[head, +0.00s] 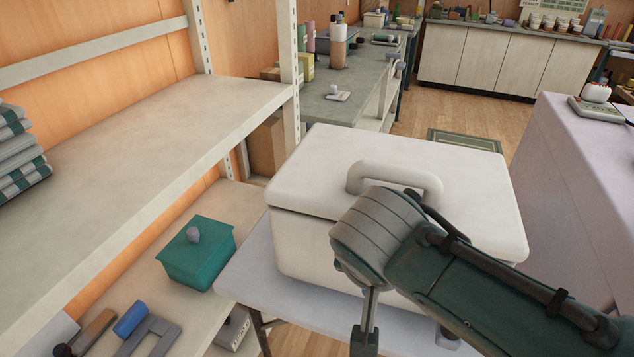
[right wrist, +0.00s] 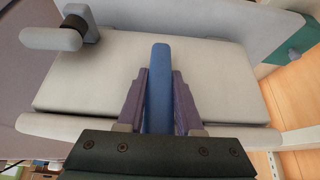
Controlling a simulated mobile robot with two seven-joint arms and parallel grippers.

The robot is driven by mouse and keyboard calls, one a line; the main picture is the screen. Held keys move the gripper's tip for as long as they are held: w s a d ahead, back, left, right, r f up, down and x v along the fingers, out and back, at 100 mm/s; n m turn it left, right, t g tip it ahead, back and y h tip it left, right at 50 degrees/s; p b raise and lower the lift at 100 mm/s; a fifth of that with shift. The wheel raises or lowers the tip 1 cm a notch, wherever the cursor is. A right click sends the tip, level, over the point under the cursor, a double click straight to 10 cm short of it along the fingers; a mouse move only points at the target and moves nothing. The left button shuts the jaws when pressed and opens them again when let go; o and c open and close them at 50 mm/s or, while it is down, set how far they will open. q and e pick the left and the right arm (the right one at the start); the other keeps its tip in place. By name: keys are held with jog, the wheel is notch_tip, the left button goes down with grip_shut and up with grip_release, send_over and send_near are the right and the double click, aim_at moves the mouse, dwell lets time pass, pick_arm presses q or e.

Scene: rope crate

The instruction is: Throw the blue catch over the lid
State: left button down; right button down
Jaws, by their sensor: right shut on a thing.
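The white crate (head: 300,245) stands on a small table, with its white lid (head: 315,155) down on it and a rounded handle (head: 395,178) on top. My right gripper (head: 365,340) points down at the crate's near side; my right arm hides much of that side. In the right wrist view, my right gripper (right wrist: 159,75) has a finger on each side of the blue catch (right wrist: 158,95) and is shut on it. The blue catch is hidden in the head view. My left gripper is in neither view.
A pale shelf (head: 140,115) stands at the left, with a teal box (head: 197,255) on its lower level. A blue-handled tool (head: 131,319) lies in front. A lilac-covered table (head: 570,180) stands at the right. Open floor (head: 415,115) shows behind the crate.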

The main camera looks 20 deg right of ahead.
jog(key=shift+w+d+g+y, duration=0.5)
jog(key=shift+w+g+y, duration=0.1)
jog(key=shift+g, duration=0.3)
jog(key=shift+f, duration=0.1)
jog(key=c, duration=0.6)
grip_release()
jog(key=shift+o, duration=0.2)
jog(key=shift+r, duration=0.2)
